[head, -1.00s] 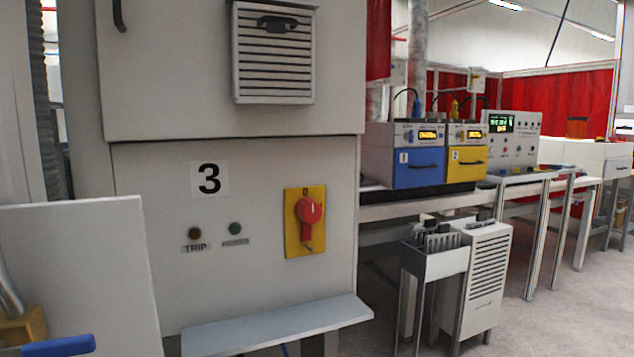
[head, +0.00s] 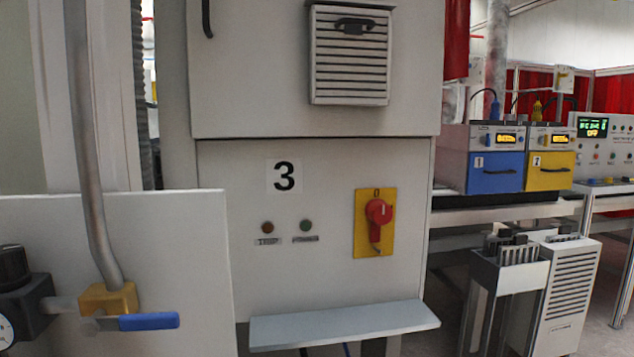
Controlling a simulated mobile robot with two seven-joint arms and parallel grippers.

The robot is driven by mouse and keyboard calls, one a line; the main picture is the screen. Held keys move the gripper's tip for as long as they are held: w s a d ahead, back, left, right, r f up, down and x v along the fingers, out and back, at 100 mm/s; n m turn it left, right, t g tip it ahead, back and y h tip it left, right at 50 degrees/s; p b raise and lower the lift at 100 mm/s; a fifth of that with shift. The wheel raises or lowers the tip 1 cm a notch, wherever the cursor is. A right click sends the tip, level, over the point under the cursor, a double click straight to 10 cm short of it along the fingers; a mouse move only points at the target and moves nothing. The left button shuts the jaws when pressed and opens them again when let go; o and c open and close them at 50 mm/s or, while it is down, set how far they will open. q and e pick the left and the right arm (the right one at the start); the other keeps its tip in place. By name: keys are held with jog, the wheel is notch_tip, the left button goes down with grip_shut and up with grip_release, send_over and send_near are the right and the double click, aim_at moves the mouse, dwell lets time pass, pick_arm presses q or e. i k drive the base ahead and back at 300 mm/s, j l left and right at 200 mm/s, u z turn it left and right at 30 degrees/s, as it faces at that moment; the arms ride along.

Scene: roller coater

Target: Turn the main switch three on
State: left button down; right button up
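The main switch three is a red rotary knob (head: 379,212) on a yellow plate (head: 388,240). It is mounted on the front of a grey cabinet (head: 320,180) marked with a black 3 (head: 284,176). A "0" shows at the top of the plate. The knob's white mark is near its top, and its red handle points down. A brownish-red lamp labelled TRIP (head: 267,227) and a green lamp (head: 306,225) sit to the left of the switch. Neither of my grippers shows in the head view.
A grey shelf (head: 345,324) juts out below the switch. A panel (head: 190,260) with a pipe and a blue-handled valve (head: 148,321) stands at the left front. A slotted rack (head: 510,270) and white vented unit (head: 570,290) stand right. Blue and yellow boxes (head: 497,172) are behind.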

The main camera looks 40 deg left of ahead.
aim_at(379, 213)
jog(key=j+u, duration=0.1)
jog(key=u, duration=1.65)
jog(key=i+j, duration=0.1)
jog(key=j, duration=0.15)
jog(key=i+j+u, duration=0.1)
jog(key=j, duration=0.15)
